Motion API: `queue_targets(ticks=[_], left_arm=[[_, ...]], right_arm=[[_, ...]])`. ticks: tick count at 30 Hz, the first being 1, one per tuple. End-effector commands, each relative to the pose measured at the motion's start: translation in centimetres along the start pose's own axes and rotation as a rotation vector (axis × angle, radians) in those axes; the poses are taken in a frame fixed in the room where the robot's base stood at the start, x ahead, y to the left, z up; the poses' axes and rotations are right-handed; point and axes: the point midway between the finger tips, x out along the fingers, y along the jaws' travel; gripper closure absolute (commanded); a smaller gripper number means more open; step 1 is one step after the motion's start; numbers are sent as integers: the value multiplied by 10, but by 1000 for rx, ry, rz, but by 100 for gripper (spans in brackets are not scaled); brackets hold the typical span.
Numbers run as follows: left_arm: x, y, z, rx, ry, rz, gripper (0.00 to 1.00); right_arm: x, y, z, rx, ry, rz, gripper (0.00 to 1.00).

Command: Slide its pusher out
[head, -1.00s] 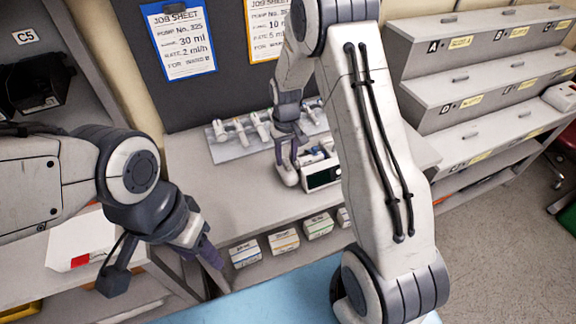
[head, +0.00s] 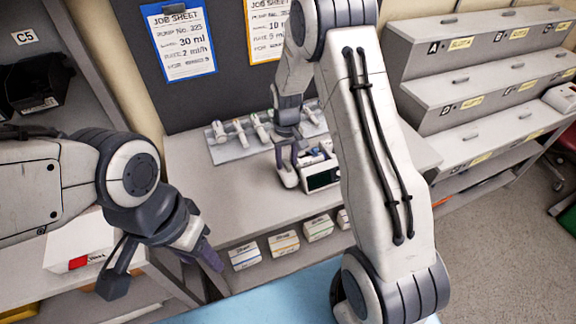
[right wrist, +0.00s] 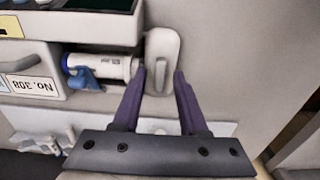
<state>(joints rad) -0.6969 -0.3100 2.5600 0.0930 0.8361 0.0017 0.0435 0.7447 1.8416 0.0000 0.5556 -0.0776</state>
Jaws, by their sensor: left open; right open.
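The infusion pump (head: 322,178) stands on the bench with its dark screen facing out; its body also shows upside down at the top left of the right wrist view (right wrist: 100,28). A syringe (right wrist: 100,66) lies in it beside a blue clamp (right wrist: 86,78). The pusher (right wrist: 163,55) is a pale rounded block at the syringe's right end. My right gripper (right wrist: 160,80) is open, its purple fingers on either side of the pusher's near end; I cannot tell whether they touch it. In the head view my right gripper (head: 292,165) is at the pump's left end. My left gripper (head: 212,260) hangs away from the pump, in front of the bench.
A grey tray with several syringes (head: 238,133) lies at the back of the bench. Small labelled boxes (head: 284,244) sit on the shelf below. A stepped grey rack (head: 470,75) stands at the right. The bench left of the pump (head: 220,185) is clear.

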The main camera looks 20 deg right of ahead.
Motion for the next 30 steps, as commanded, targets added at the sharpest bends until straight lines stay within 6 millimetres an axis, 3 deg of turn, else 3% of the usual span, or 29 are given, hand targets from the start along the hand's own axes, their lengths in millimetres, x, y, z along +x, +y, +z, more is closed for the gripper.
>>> queue_targets(ticks=[6,10,17,30], left_arm=[[-1,0,0,0,0,0,50],[-1,0,0,0,0,0,50],[-1,0,0,0,0,0,50],[-2,0,0,0,0,0,50]], right_arm=[[0,0,0,0,0,0,57],[0,0,0,0,0,0,100],[0,-2,0,-1,0,0,100],[-1,-24,0,-1,1,0,100]])
